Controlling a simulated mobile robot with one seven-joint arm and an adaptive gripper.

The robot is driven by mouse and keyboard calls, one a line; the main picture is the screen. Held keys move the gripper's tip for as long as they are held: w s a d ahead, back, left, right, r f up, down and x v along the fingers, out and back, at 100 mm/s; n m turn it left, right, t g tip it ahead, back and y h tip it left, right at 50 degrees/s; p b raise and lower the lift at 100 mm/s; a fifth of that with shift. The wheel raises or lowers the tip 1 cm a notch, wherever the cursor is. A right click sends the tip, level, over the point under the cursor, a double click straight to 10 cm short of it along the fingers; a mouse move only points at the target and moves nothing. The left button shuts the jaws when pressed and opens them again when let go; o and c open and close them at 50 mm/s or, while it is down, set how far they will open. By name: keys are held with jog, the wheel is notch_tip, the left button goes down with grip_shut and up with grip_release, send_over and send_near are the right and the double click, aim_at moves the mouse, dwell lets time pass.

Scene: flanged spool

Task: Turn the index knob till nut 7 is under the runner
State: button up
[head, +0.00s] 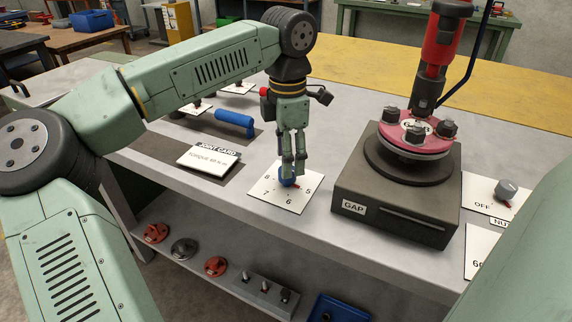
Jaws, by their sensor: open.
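A small red mark beside the knob lies on the side of 5 and 6. My gripper (294,173) is open and points down, its fingers at the knob; they hide part of it, and I cannot tell if they touch. The runner (424,90) is a red and dark upright tool above the red flange (401,141), which carries several dark nuts (447,129). The flange's numbers are too small to read surely.
The flange sits on a dark box marked GAP (395,206), right of the dial. A joint card (209,158) and blue handle (235,122) lie to the left. A grey OFF knob (506,189) is at the right. Red parts (216,266) lie on the lower shelf.

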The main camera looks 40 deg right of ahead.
aim_at(287, 182)
jog(key=shift+f, duration=1.75)
jog(key=shift+c, duration=0.4)
jog(key=c, duration=1.1)
jog(key=shift+o, duration=0.2)
